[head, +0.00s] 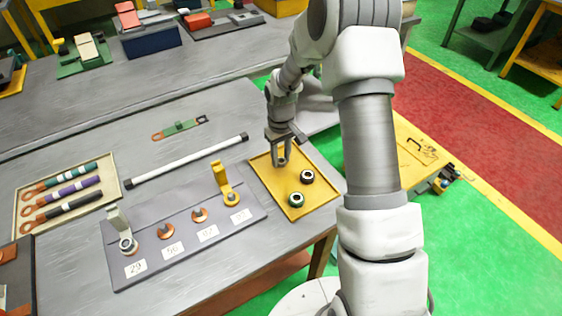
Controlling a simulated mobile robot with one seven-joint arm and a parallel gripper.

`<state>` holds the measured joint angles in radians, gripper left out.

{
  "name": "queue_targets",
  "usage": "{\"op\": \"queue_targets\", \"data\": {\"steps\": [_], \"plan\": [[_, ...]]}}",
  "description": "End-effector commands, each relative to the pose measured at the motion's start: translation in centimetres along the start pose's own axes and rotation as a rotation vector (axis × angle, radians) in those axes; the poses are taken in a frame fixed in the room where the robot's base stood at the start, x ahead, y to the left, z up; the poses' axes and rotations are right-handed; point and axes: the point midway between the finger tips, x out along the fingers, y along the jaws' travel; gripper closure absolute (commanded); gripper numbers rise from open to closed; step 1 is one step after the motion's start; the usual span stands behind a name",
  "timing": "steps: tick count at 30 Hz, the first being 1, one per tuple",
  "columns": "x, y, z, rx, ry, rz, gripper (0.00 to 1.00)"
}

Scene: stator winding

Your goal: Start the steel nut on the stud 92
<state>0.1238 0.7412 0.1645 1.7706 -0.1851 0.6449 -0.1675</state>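The grey terminal board (190,250) lies on the table with several studs in a row, each with a white label in front. Two dark-rimmed nuts (297,200) (307,177) lie in the yellow tray (266,178); I cannot tell which is steel. My gripper (281,162) points down over the tray's far left part, beyond these nuts. Its fingers look apart; whether something is between them is unclear.
A white bar (185,162) lies behind the board. A tray of coloured leads (114,180) is at left. My arm crosses the right of the view.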

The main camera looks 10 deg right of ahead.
Motion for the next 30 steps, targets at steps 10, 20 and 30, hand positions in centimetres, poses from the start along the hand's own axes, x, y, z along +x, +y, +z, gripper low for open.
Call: {"op": "queue_targets", "data": {"steps": [10,20,30], "plan": [[-0.6,0.0,0.0,0.0,0.001,0.0,1.0],[-3.3,0.0,0.0,0.001,0.0,0.0,1.0],[-6.0,0.0,0.0,0.001,0.002,0.0,1.0]]}}
